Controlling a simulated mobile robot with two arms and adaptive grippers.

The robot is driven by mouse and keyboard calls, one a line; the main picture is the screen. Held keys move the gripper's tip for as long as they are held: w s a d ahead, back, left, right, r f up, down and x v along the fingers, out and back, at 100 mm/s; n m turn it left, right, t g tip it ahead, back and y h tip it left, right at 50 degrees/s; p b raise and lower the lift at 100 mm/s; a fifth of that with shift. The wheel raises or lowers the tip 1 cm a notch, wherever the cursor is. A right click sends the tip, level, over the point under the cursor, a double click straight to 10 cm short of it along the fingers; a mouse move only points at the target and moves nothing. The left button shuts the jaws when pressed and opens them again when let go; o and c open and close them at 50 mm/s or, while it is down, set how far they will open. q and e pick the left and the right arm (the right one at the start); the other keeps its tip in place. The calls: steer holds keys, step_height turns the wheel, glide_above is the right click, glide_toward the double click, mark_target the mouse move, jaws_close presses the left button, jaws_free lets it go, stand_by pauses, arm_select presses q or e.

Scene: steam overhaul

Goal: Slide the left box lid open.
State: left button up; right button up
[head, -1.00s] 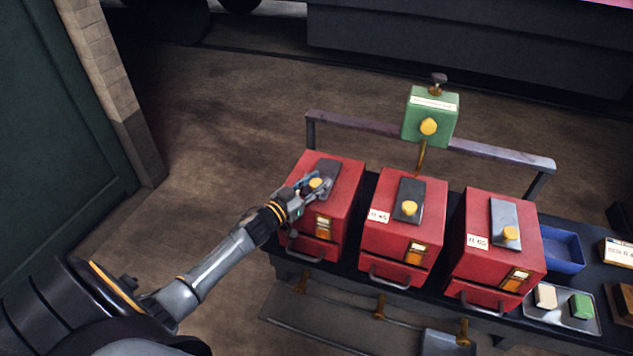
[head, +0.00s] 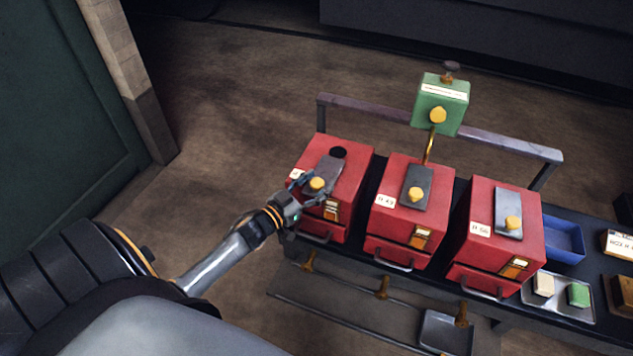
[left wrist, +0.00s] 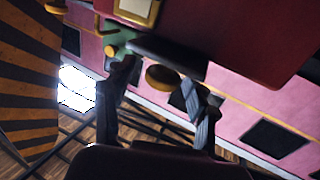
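The left red box (head: 354,176) stands at the left end of the bench. Its dark grey lid (head: 326,168) sits toward the front of the top, with a dark round hole (head: 338,152) uncovered behind it. A yellow knob (head: 317,183) stands on the lid. My left gripper (head: 310,186) is at the lid's front, its fingers on either side of the knob. In the left wrist view the knob (left wrist: 162,77) shows between the spread fingers (left wrist: 160,85), with gaps beside it. My right gripper is out of view.
The middle red box (head: 407,205) and right red box (head: 489,245) stand close by, each with a lid and knob. A green box (head: 441,103) on a brass post rises behind. A rail (head: 375,113) runs along the back. A blue tray (head: 565,240) lies right.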

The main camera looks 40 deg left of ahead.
arm_select(q)
steer(key=s+a, duration=0.2)
steer(key=s, duration=1)
steer(key=shift+w, duration=0.1)
stand_by(0.4)
steer(key=s+d+f+n+g+y, duration=0.1)
steer(key=s+f+g+y, duration=0.2)
steer(key=f, duration=1)
steer(key=s+d+f+n+g, duration=0.1)
steer(key=s+f+g, duration=0.4)
steer(key=f, duration=0.7)
steer(key=s+d+f+m+g, duration=0.1)
steer(key=s+d+f+g, duration=0.3)
steer(key=s+f, duration=0.5)
steer(key=s+d+f+m+g, duration=0.1)
steer(key=s+d+f+g, duration=0.3)
steer(key=s, duration=1.3)
steer(key=d+f, duration=0.4)
steer(key=f, duration=0.2)
steer(key=shift+s+d+m+g+b, duration=0.25)
steer(key=shift+m+g+b, duration=0.05)
steer(key=shift+m+g, duration=0.1)
